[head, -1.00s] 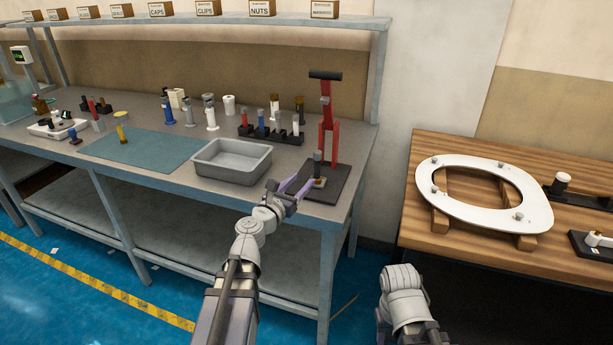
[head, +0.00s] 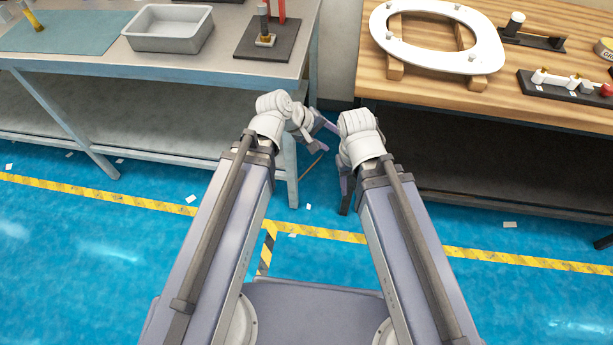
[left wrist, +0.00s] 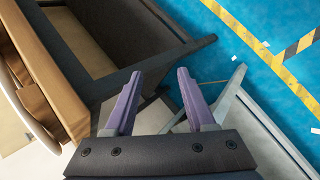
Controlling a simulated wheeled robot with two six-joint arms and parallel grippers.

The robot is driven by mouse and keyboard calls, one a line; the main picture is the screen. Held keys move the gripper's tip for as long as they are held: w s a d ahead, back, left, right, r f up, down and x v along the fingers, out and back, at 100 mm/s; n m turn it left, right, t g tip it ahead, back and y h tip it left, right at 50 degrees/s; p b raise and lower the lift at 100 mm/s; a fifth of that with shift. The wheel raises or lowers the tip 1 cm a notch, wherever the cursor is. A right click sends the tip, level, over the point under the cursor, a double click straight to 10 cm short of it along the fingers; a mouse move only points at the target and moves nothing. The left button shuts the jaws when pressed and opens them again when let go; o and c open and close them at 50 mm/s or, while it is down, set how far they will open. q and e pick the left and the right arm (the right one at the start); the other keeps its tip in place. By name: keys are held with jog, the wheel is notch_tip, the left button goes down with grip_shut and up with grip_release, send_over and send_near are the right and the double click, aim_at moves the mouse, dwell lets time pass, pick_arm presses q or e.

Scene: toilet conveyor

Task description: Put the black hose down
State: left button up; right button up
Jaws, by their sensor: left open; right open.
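A short black upright piece (head: 263,14), which looks like the black hose, stands on a tan fitting (head: 265,40) on the dark base plate (head: 281,42) of the red press at the bench's right end. No gripper touches it. My left gripper (head: 322,136) is in front of the bench's right end, below and to the right of the press. Its purple fingers are apart and empty in the left wrist view (left wrist: 158,92). My right gripper (head: 345,192) hangs low, fingers downward, partly hidden by its own wrist; nothing shows in it.
A grey tray (head: 168,46) and a teal mat (head: 62,30) are on the bench. A white toilet seat (head: 486,58) rests on wooden blocks on the wooden table (head: 425,78) at right. A narrow gap separates bench and table.

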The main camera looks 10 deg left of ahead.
pick_arm(q)
jog(key=s+a+f+m+g+y, duration=0.2)
jog(key=s+m+y, duration=0.2)
jog(key=s+m, duration=0.1)
jog(key=s+a+f+m+g+y, duration=0.2)
jog(key=s+m+y, duration=0.1)
jog(key=s+m, duration=0.2)
jog(key=shift+s+a+f+m+y, duration=0.2)
jog(key=shift+s+f+m+y, duration=0.2)
jog(key=shift+m, duration=0.2)
